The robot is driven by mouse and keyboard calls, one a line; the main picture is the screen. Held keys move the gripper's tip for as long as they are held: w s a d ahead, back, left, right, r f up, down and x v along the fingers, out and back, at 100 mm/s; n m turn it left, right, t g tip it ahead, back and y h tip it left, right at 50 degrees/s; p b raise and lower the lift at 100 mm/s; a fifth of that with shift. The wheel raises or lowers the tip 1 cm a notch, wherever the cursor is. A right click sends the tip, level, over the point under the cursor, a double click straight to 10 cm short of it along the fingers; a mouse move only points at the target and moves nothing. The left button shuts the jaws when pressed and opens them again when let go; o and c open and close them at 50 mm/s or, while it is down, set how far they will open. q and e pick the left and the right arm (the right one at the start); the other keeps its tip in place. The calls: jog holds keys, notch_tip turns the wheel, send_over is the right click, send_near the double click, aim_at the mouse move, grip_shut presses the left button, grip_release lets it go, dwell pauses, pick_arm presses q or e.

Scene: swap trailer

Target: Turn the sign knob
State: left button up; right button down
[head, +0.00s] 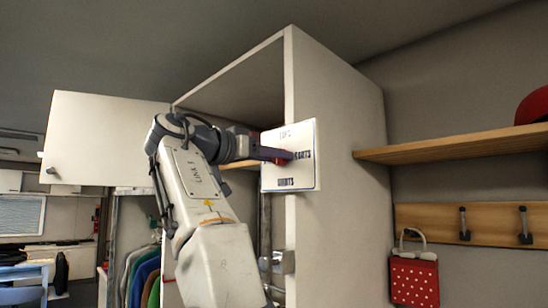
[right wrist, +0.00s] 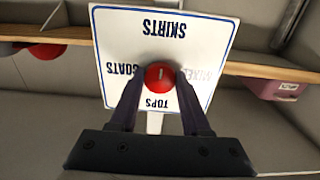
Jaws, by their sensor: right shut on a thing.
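A white square sign (head: 304,175) is on the front edge of a tall white wardrobe's side panel. It also shows in the right wrist view (right wrist: 120,30), upside down, with SKIRTS at the top, COATS at the left and TOPS at the bottom; the word on the right is hard to read. A round red knob (right wrist: 160,76) sits at the sign's middle and bears a short pale mark, roughly upright in that view. My right gripper (head: 284,155) is shut on the knob, one finger on each side; it partly hides the knob in the head view. My left gripper is not in view.
The wardrobe (head: 340,140) is open, its white door (head: 100,140) swung out to the left. Clothes (head: 145,270) hang low at the left. A wooden shelf (head: 450,145) and a hook rail (head: 450,220) are at the right, with a red dotted bag (head: 414,280) below.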

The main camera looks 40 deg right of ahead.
jog(key=shift+f, duration=0.1)
jog(key=shift+c, duration=1.8)
grip_release()
jog(key=a, duration=1)
jog(key=shift+s+a+p, duration=0.3)
jog(key=shift+s+p, duration=0.1)
jog(key=shift+p, duration=0.05)
